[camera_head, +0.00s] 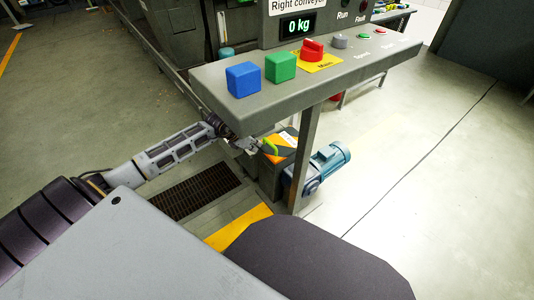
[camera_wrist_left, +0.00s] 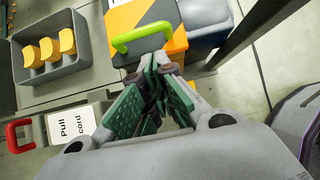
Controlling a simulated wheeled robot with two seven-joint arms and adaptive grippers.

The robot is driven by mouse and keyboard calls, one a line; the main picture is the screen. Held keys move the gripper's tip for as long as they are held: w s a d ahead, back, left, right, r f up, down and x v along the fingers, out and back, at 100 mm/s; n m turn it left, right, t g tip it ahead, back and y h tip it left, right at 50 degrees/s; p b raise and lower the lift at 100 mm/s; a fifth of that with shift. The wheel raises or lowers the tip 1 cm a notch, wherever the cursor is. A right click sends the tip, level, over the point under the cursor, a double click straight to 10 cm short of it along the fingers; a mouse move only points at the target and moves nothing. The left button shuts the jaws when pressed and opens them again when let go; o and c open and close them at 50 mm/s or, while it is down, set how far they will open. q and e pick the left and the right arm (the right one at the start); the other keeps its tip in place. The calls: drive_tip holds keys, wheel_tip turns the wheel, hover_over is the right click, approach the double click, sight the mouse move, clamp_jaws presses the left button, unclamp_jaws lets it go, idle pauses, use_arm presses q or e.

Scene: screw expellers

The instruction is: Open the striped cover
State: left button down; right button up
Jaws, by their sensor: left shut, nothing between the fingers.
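The striped cover (camera_head: 287,141), orange with dark stripes and a green handle (camera_head: 270,147), sits low under the control shelf. In the left wrist view the striped cover (camera_wrist_left: 165,14) is at the top, with its green handle (camera_wrist_left: 140,37) arching along the near edge. My left gripper (camera_head: 257,147) is just left of the handle in the head view. In the left wrist view my left gripper (camera_wrist_left: 160,72) is shut and empty, its fingertips just below the handle. I cannot tell whether they touch it. My right gripper is not in view.
The grey control shelf (camera_head: 340,72) with blue and green cubes overhangs the area. Its post (camera_head: 305,155) and a blue motor (camera_head: 330,160) stand right of the cover. The left wrist view shows a bin (camera_wrist_left: 70,63) of yellow pieces and a red pull-cord handle (camera_wrist_left: 12,138).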

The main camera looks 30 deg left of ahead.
use_arm(q)
drive_tip(key=b, duration=0.3)
approach(271, 154)
wheel_tip(271, 154, down, 2)
drive_tip(key=w, duration=0.1)
drive_tip(key=shift+b+x, duration=0.8)
drive_tip(key=shift+x, duration=1.15)
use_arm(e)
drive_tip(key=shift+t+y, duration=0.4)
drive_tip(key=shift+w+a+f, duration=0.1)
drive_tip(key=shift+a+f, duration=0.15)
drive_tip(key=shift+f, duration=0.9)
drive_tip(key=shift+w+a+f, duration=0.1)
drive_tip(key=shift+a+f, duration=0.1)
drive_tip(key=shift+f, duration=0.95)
use_arm(q)
drive_tip(key=shift+d+r, duration=0.2)
drive_tip(key=shift+r, duration=0.05)
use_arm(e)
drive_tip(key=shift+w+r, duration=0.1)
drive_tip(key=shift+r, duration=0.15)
